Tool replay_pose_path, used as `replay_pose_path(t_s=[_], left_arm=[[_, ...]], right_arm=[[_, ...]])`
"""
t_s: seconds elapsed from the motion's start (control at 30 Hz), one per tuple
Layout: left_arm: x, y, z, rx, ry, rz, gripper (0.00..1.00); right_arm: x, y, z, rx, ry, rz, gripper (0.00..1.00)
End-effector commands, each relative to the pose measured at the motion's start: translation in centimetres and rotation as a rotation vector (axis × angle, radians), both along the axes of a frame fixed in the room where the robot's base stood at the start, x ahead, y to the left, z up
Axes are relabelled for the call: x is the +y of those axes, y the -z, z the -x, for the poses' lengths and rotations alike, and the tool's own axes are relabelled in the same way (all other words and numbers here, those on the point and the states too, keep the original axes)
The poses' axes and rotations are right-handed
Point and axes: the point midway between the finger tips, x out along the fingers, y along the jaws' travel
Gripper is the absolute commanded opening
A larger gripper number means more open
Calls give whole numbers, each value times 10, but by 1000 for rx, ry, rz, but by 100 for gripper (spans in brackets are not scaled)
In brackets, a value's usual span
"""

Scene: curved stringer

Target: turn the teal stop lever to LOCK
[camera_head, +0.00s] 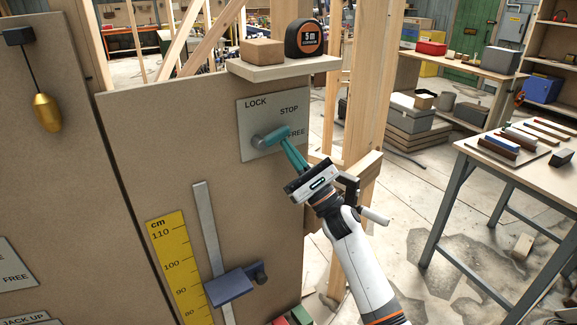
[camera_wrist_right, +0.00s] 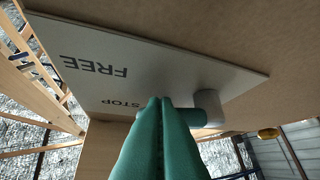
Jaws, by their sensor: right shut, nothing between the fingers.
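The teal stop lever (camera_head: 275,136) is on a grey plate (camera_head: 246,118) marked LOCK, STOP and FREE on the brown panel. From its grey hub it points right and slightly up, its end beside the word FREE and below STOP. In the right wrist view the lever (camera_wrist_right: 188,116) runs left from its hub, partly hidden behind the fingers. My right gripper (camera_head: 287,143) has its green fingers closed together, with the tips at the lever's outer part; I cannot tell whether they touch. The fingertips also show in the right wrist view (camera_wrist_right: 162,101). My left gripper is out of view.
Above the plate, a shelf (camera_head: 285,69) holds a tape measure (camera_head: 305,38) and a wooden block (camera_head: 263,52). Below are a yellow scale (camera_head: 172,262) and a blue slider block (camera_head: 229,288). A wooden post (camera_head: 367,90) stands right of the panel. A brass weight (camera_head: 46,112) hangs at left.

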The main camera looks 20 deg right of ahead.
Motion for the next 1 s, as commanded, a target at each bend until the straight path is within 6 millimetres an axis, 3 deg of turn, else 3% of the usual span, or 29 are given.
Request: replay_pose_path(t_s=[0.03,0.5,0.8,1.0], left_arm=[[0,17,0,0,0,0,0],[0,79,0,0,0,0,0],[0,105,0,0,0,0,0],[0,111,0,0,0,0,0]], right_arm=[[-2,3,0,-15,2,55,0],[-6,-27,0,-86,4,495,0],[-2,-48,0,-131,3,774,0],[3,-60,1,-160,3,951,0]])
